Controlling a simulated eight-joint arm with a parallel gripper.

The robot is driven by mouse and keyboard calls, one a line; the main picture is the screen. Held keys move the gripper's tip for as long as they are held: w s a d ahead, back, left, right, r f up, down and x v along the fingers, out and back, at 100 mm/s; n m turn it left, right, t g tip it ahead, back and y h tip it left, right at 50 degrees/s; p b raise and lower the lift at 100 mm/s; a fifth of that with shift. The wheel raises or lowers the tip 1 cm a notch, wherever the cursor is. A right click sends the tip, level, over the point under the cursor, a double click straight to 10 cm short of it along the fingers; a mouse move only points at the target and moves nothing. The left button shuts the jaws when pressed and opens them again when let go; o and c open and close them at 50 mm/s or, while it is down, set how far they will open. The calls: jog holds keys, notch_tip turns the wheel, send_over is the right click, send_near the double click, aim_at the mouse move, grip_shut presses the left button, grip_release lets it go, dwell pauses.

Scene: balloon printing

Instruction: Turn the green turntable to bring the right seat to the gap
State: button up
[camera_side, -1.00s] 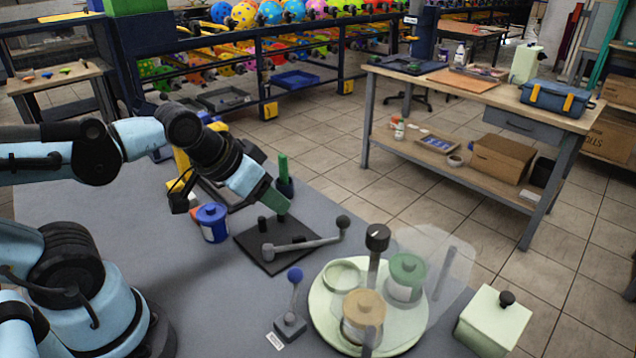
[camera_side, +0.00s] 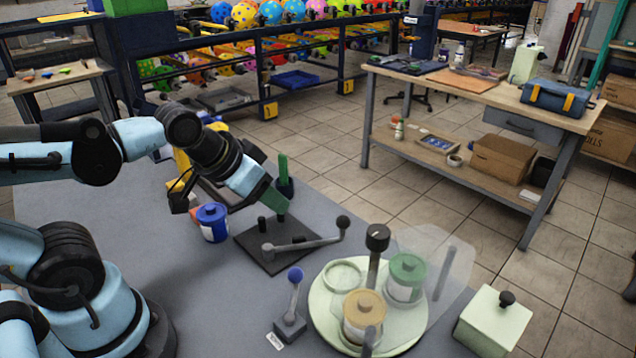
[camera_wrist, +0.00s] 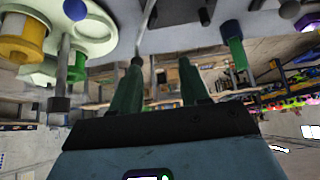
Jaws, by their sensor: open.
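The pale green turntable (camera_side: 322,318) sits at the front right of the grey bench. It carries a tan-lidded jar (camera_side: 364,306), a green-lidded jar (camera_side: 406,276) and an empty round seat (camera_side: 343,273). A clear curved guard (camera_side: 436,250) stands around its right side; I cannot tell exactly where its gap lies. A black-capped grey post (camera_side: 377,240) rises by the turntable. My gripper (camera_wrist: 161,66) is open and empty, with its green fingers apart. In the side view it is behind and left of the turntable, above the black plate. The turntable (camera_wrist: 95,42) also shows in the wrist view.
A black plate with a grey lever (camera_side: 305,244) lies between my gripper and the turntable. A blue-knobbed lever (camera_side: 293,300) stands left of the turntable. A blue-lidded jar (camera_side: 212,221), a green upright piece (camera_side: 284,170) and a pale lidded box (camera_side: 490,322) stand nearby.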

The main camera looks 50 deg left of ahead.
jog(key=shift+w+d+f+m, duration=0.1)
jog(key=shift+w+m, duration=0.05)
jog(key=shift+m, duration=0.35)
jog(key=c, duration=0.5)
jog(key=shift+w+d+f+m+g+h, duration=0.1)
jog(key=shift+w+d+m+g+h, duration=0.15)
jog(key=shift+m, duration=0.45)
jog(key=shift+c, duration=1.1)
jog(key=m, duration=0.2)
jog(key=d+m+g+h, duration=0.1)
jog(key=shift+w+f+m, duration=0.3)
grip_shut()
jog(key=shift+w+d+f+m+g+h, duration=0.5)
jog(key=shift+w+d+f+m+h, duration=0.45)
jog(key=shift+d+f+m, duration=1.3)
jog(key=shift+w+d+f+m+g+h, duration=0.55)
jog(key=shift+w+d+f+m+h, duration=0.55)
jog(key=shift+m, duration=2.25)
jog(key=shift+w+d+f+m+g+h, duration=0.65)
jog(key=shift+d+f+m, duration=1.05)
jog(key=shift+m, duration=1.1)
